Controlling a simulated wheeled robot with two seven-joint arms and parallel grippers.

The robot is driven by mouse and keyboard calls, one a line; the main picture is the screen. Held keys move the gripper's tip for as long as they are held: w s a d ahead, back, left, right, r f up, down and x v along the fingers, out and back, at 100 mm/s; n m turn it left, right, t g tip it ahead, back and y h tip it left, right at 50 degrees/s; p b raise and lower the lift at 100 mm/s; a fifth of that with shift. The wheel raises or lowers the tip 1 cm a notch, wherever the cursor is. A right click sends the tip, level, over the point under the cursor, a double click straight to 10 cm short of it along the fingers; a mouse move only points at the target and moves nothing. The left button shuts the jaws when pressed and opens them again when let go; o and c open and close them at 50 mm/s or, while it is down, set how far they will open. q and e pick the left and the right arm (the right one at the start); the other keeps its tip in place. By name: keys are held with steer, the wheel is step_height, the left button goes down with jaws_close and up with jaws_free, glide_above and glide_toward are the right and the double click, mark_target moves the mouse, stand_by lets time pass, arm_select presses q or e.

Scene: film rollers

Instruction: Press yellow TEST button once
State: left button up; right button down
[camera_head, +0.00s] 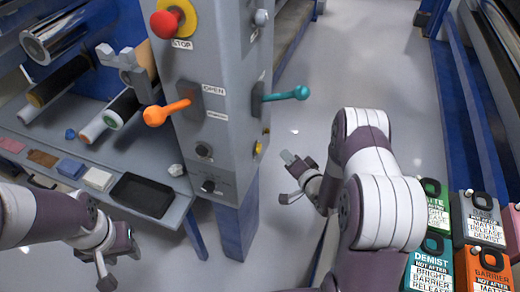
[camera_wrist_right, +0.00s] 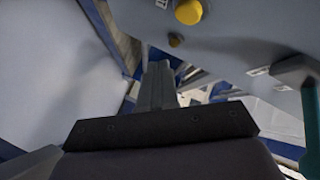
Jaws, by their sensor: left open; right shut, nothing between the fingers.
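A small yellow button (camera_head: 258,147) sits low on the right side face of the grey control column (camera_head: 220,75). It shows larger as a yellow button (camera_wrist_right: 188,12) at the top of the right wrist view. No TEST lettering is readable beside it. My right gripper (camera_head: 288,157) is shut and empty, to the right of the column and apart from the button. In the right wrist view its closed fingers (camera_wrist_right: 157,85) point up the picture, below and left of the button. My left gripper (camera_head: 120,250) is open and empty at the lower left, below the black tray.
A teal lever (camera_head: 290,94) sticks out above the button. An orange lever (camera_head: 165,112) and red stop knob (camera_head: 165,24) are on the front face. The black tray (camera_head: 143,195) lies on the left shelf. Labelled containers (camera_head: 483,270) stand lower right. Open floor lies right of the column.

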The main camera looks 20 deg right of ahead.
steer(key=shift+w+a, duration=0.75)
steer(key=shift+a, duration=0.2)
steer(key=shift+w+a, duration=0.7)
steer(key=shift+a, duration=0.25)
stand_by(0.6)
steer(key=shift+w+a, duration=0.25)
steer(key=shift+a, duration=0.1)
steer(key=shift+w+a+b, duration=0.25)
steer(key=shift+a+b, duration=0.05)
steer(key=shift+a, duration=0.05)
stand_by(0.7)
steer(key=shift+d, duration=0.15)
steer(key=shift+s+d, duration=0.55)
steer(key=s+d, duration=0.1)
steer(key=d, duration=0.1)
steer(key=s+d+p, duration=0.1)
steer(key=s+d, duration=0.1)
stand_by(0.6)
